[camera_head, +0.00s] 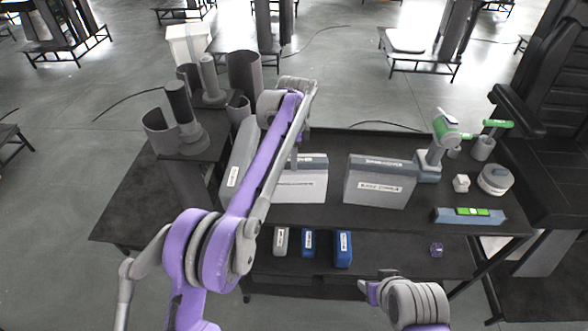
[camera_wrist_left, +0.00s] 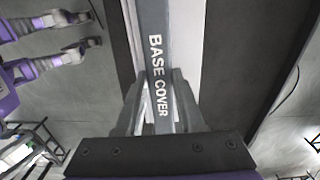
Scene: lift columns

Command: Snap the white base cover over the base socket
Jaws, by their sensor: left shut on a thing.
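In the left wrist view my left gripper (camera_wrist_left: 160,88) is shut on a grey strip lettered BASE COVER (camera_wrist_left: 157,52), with one finger on each side. White surfaces show beside the strip. In the head view my left arm reaches over the table to the white and grey labelled box (camera_head: 310,186) at the middle. The gripper (camera_head: 297,148) is mostly hidden behind the arm there. I cannot make out the base socket.
A grey labelled case (camera_head: 378,186) stands right of the middle box, and another panel (camera_head: 235,176) on the left. Three small boxes (camera_head: 308,243) line the front shelf. A green-handled tool (camera_head: 446,130), a level (camera_head: 470,216) and a round container (camera_head: 495,179) are at the right.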

